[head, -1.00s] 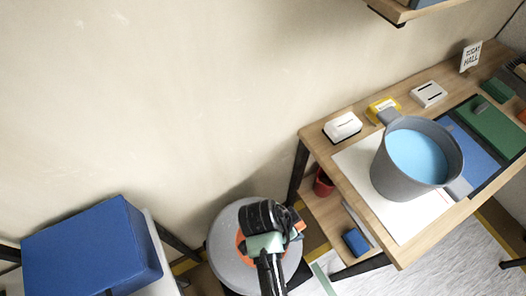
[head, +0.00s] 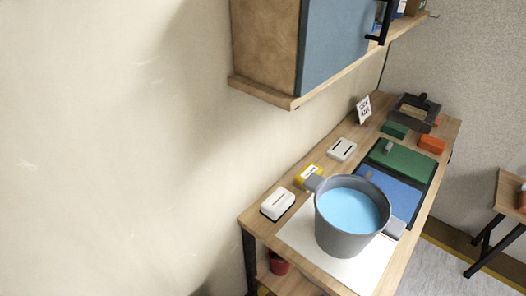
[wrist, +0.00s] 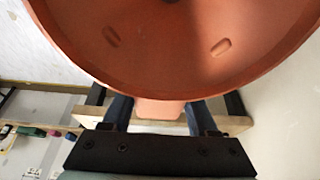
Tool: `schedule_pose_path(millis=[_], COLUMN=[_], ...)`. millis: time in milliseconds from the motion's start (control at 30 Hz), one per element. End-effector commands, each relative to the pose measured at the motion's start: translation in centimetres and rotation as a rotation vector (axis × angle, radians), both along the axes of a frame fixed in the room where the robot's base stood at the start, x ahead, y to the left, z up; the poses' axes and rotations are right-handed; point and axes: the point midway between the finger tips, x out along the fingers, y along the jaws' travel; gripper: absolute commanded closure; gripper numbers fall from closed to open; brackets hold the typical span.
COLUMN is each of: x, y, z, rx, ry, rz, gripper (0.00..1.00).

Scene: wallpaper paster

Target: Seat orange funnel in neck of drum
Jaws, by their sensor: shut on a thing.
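The orange funnel (wrist: 180,45) fills the top of the wrist view, its wide bowl facing the camera. A dark spot at the top edge looks like the start of its hole. My gripper (wrist: 160,110) is shut on the funnel's small rim tab, with one dark finger on each side. The funnel's spout and whatever lies under the bowl are hidden. The drum does not show in either current view, so I cannot tell how the funnel stands to its neck. My gripper is out of the head view.
A wooden bench (head: 258,230) in the head view carries a grey pot (head: 345,235) of blue liquid on a white sheet (head: 300,226). A wall cabinet (head: 262,45) hangs above. Bare wall fills the left. A wooden edge (wrist: 232,124) crosses behind my fingers in the wrist view.

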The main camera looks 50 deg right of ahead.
Motion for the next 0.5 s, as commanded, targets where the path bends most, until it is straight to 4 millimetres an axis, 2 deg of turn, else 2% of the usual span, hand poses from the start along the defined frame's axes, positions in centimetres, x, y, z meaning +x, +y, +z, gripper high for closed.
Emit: schedule_pose_path(millis=[33,300,500], x=[0.0,0.0,0.0], y=[0.0,0.0,0.0], z=[-0.9,-3.5,-4.3], rx=[0.0,0.0,0.0], ry=[0.001,-0.001,0.0], rz=[0.0,0.0,0.0], gripper=[1.0,1.0,1.0])
